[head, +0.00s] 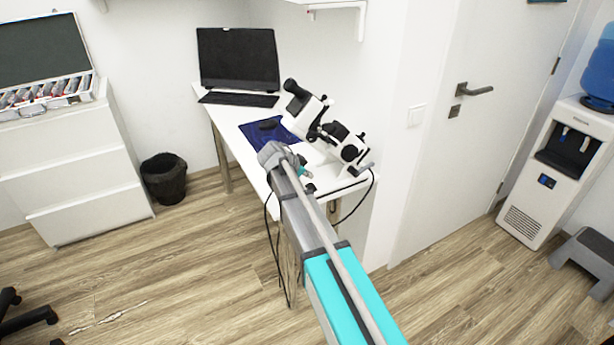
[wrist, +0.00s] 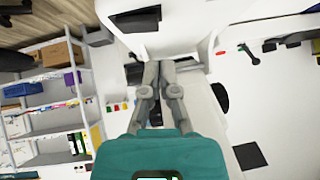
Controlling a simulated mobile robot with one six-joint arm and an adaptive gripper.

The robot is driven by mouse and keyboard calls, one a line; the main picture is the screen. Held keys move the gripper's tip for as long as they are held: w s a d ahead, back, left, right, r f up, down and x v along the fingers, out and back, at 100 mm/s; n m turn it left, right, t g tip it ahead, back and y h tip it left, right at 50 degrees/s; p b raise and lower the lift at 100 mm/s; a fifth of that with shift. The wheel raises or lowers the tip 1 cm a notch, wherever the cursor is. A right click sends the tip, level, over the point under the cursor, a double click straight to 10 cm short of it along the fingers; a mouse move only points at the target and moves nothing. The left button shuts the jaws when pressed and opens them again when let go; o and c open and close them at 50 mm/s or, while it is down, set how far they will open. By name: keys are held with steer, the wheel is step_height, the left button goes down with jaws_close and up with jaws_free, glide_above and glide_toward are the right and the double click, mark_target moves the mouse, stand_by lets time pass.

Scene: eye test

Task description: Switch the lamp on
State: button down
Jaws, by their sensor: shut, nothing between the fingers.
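A white and black eye instrument (head: 318,112), which looks like a slit lamp, stands on the right part of the white desk (head: 222,115). I cannot make out a switch or a lit lamp on it. In the head view my arm reaches to the desk's front edge, and its end hides much of my gripper near the instrument's base. In the wrist view my gripper (wrist: 166,66) is shut and empty, with its fingertips close to a white body (wrist: 190,32). I cannot tell whether they touch it.
A black laptop (head: 238,60) and a blue mat (head: 258,138) are on the desk. Black cables hang at its front. A light switch (head: 416,115) is on the wall beside the door (head: 480,130). A bin (head: 165,180) stands left of the desk. Shelves (wrist: 50,95) show in the wrist view.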

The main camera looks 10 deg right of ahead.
steer(key=shift+w+f+b, duration=0.15)
steer(key=shift+f+b, duration=0.75)
steer(key=shift+f, duration=0.25)
steer(key=shift+a, duration=0.1)
